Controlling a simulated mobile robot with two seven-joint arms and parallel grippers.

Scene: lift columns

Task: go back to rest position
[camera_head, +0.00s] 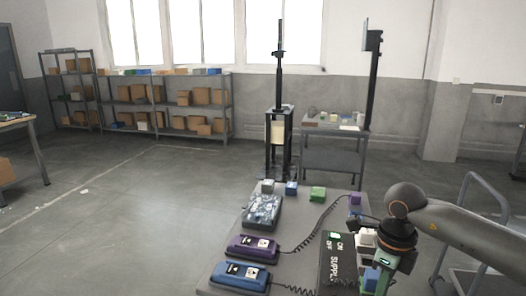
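My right arm comes in from the right, and its wrist and gripper (380,272) hang over the right side of the grey table (222,262). The gripper points down beside the black supply box (337,265). Its fingertips are not clear among the small blocks there, so I cannot tell whether it is open or shut. My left arm and gripper are not in view.
Coiled cables run to the right. A metal-framed cart (481,205) stands at right. Floor at left is clear.

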